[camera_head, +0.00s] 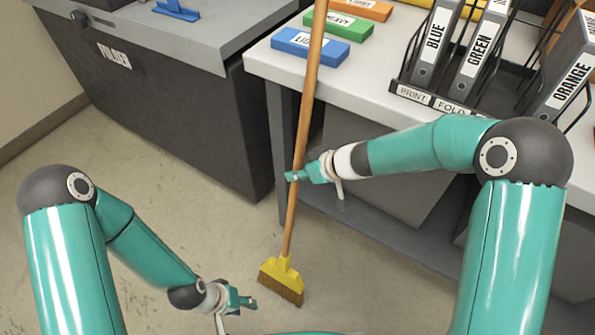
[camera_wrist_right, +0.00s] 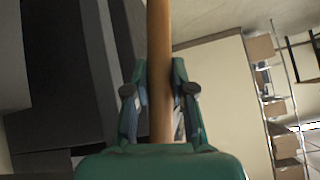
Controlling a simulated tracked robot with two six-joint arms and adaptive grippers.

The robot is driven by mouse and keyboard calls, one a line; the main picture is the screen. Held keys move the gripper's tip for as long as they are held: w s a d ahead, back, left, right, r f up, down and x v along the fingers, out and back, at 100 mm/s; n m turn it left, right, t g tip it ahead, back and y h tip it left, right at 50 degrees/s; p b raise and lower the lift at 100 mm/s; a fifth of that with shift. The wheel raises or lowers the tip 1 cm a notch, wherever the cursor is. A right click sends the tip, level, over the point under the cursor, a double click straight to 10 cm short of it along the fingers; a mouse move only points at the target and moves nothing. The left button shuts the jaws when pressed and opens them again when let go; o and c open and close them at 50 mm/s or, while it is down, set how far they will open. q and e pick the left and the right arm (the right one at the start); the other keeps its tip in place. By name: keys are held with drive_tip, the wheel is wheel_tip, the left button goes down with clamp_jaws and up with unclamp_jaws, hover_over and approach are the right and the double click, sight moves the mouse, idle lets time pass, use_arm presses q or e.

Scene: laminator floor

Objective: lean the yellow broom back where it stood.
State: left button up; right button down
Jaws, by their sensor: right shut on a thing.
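The yellow broom (camera_head: 282,272) is near upright with its bristles down at the floor and its wooden handle (camera_head: 308,100) tilted slightly to the right. The handle passes in front of the white table's left corner; I cannot tell whether it touches the edge. My right gripper (camera_head: 294,176) is shut on the handle at about mid-height. In the right wrist view the handle (camera_wrist_right: 159,50) runs between the two fingers (camera_wrist_right: 160,95). The handle's top is out of view. My left gripper (camera_head: 243,301) is low at the bottom, left of the bristles and apart from the broom; its fingers look spread and empty.
The white table (camera_head: 262,62) holds blue (camera_head: 310,46), green (camera_head: 340,25) and orange blocks, and a rack of binders (camera_head: 437,45). A grey-topped dark cabinet (camera_head: 170,110) labelled FOLDER stands at the left. The floor (camera_head: 165,200) between the cabinet and my arms is clear.

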drive_tip(key=shift+w+d+p, duration=0.4)
drive_tip(key=shift+w+p, duration=0.15)
drive_tip(key=shift+p, duration=0.3)
drive_tip(key=shift+w, duration=0.1)
drive_tip(key=c, duration=0.9)
unclamp_jaws()
drive_tip(key=v, duration=1.2)
drive_tip(key=shift+d+f, duration=0.1)
